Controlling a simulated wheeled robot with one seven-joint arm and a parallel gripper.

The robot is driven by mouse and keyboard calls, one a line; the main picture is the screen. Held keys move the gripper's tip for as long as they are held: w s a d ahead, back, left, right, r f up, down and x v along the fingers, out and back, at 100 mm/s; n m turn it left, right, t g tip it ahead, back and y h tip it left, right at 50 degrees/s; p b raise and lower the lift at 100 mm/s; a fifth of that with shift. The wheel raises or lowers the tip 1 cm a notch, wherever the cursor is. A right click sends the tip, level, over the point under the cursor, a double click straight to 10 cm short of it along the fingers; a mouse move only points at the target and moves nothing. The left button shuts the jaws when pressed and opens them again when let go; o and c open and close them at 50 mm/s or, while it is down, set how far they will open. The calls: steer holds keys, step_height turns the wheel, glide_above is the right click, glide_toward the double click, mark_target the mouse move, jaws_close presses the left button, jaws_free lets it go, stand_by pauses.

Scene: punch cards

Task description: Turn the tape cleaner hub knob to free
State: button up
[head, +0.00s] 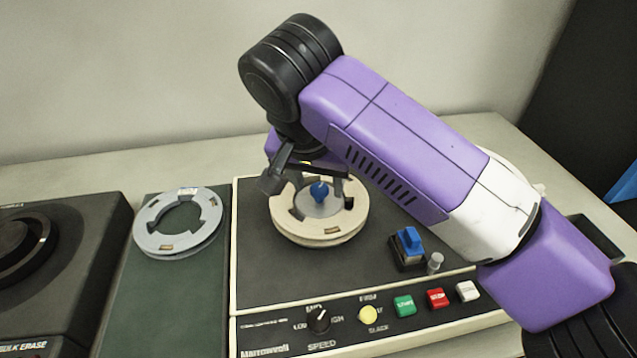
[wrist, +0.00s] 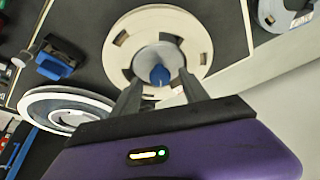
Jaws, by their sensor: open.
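The tape cleaner (head: 262,285) is a dark-topped deck with a cream edge, in the middle of the head view. A cream reel (head: 318,239) lies on its hub, and the blue hub knob (head: 319,191) stands at the reel's centre. The knob also shows in the wrist view (wrist: 160,75), on a grey hub disc. My gripper (head: 322,190) is open above the reel, its fingers apart near the hub. In the wrist view the fingertips (wrist: 158,84) lie on either side of the knob's near side. I cannot tell whether they touch it.
A grey reel (head: 178,222) lies on a green surface at left, beside a dark bulk eraser (head: 70,250). A blue-topped block (head: 408,246) stands right of the cream reel. The front panel has a speed knob (head: 319,320) and several coloured buttons. My arm covers the deck's back right.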

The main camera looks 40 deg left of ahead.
steer(key=shift+w+f, duration=0.15)
steer(key=shift+f, duration=0.15)
steer(key=shift+a, duration=0.1)
jaws_close()
